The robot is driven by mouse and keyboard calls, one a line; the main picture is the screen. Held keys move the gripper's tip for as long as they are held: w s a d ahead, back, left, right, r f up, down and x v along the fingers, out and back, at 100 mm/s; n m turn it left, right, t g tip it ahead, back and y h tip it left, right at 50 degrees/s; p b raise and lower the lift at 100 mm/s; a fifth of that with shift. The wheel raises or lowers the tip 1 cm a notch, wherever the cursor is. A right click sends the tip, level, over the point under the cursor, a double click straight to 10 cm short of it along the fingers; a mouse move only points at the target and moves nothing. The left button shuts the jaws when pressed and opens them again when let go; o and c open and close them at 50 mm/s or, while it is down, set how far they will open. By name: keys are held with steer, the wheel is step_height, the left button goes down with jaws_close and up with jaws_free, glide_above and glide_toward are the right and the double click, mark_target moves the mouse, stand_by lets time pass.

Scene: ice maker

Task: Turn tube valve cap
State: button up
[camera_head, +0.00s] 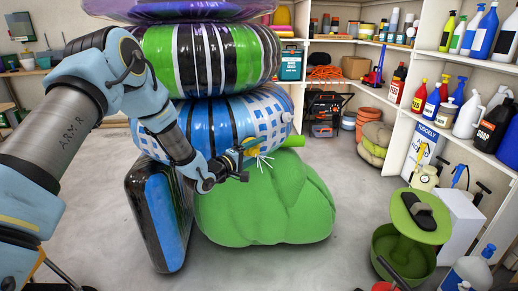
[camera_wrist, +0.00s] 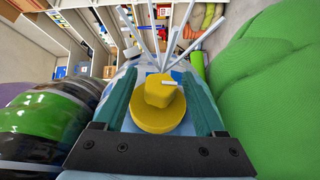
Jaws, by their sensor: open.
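The tube valve cap (camera_wrist: 157,103) is yellow, with a faceted knob on a round base. In the wrist view it lies between the two teal fingers of my gripper (camera_wrist: 160,100), with a gap showing on each side. My gripper is open around it. In the head view my gripper (camera_head: 245,162) is at the right front of the blue patterned tube (camera_head: 228,118), and only a bit of yellow (camera_head: 252,147) shows beside it. Several pale thin strips (camera_wrist: 175,40) spread out beyond the cap in the wrist view.
A green and black tube (camera_head: 210,55) is stacked above the blue one. A large green bag-like object (camera_head: 270,205) lies below my gripper, and a blue and black board (camera_head: 160,215) stands at its left. Shelves with bottles (camera_head: 470,75) line the right. Floor between is clear.

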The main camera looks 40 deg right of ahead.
steer(key=shift+d, duration=0.85)
steer(key=shift+c, duration=0.3)
jaws_close()
